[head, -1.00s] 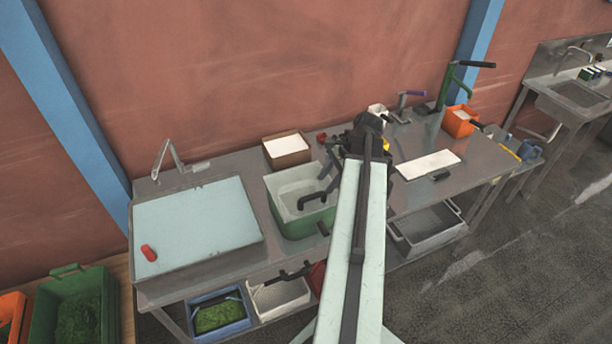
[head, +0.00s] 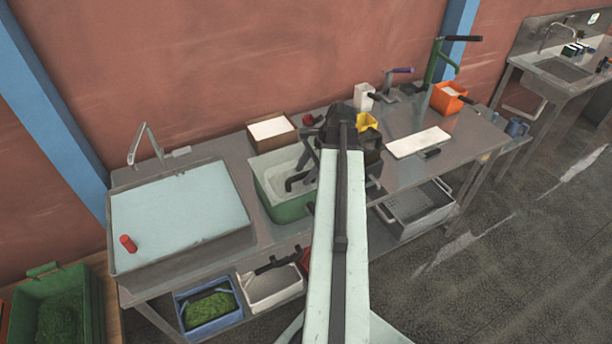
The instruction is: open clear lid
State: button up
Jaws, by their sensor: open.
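The clear lid (head: 180,215) is a pale, see-through-looking flat panel lying shut over a metal basin at the left end of the steel bench. A red knob-like handle (head: 128,244) stands near its front left corner. My gripper (head: 306,165) is at the far end of my pale arm, over the right side of the green tub, well to the right of the lid. It is open and touches neither lid nor handle. My own arm partly hides the fingers, and the dark shapes there are hard to tell apart.
A green tub (head: 283,210) sits right of the lid, with a brown box (head: 272,133) behind it. A tap (head: 147,145) rises behind the lid. A white board (head: 418,142), yellow container (head: 367,122) and orange bin (head: 449,98) stand to the right. Bins fill the lower shelf.

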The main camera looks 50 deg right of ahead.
grip_shut()
jog(key=shift+r, duration=0.1)
dwell(1.2)
